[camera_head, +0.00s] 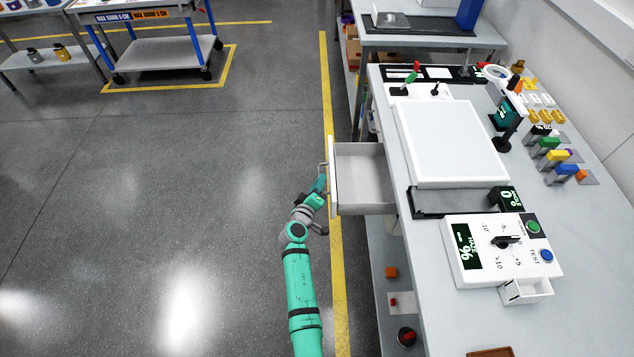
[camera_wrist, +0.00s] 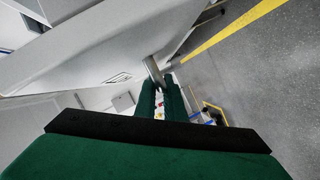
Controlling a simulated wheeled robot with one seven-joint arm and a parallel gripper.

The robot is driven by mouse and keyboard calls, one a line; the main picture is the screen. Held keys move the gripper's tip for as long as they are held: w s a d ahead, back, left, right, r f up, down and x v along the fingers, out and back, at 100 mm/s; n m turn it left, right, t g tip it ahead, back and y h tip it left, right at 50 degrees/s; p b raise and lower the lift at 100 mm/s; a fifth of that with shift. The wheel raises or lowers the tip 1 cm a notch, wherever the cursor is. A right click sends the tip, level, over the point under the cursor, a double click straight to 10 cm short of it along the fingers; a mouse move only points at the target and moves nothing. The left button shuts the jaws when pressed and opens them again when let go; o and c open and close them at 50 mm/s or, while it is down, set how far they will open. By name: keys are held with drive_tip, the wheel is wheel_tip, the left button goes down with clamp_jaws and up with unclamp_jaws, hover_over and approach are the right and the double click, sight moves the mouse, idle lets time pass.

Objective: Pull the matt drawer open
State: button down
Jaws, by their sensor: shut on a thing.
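The drawer (camera_head: 363,172) is light grey and stands pulled out of the workbench to the left, its inside showing and looking empty. Its front panel (camera_head: 334,178) faces the aisle; the panel also fills the left of the wrist view (camera_wrist: 95,45). My gripper (camera_head: 320,186) is at the outer side of the front panel. In the wrist view its two green fingers (camera_wrist: 160,96) are shut on the metal bar handle (camera_wrist: 153,68). The fingers hide part of the handle.
On the bench (camera_head: 408,240) are a white light panel (camera_head: 447,140), a control box (camera_head: 497,250) with a dial, and several coloured blocks. A lower shelf with small items lies under the bench. The grey floor (camera_head: 180,190) left of my arm is clear.

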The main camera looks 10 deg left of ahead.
drive_tip(key=c, duration=2.1)
unclamp_jaws()
drive_tip(key=shift+s, duration=0.15)
drive_tip(key=v, duration=1)
drive_tip(key=shift+s+r, duration=0.1)
drive_tip(key=shift+s, duration=0.15)
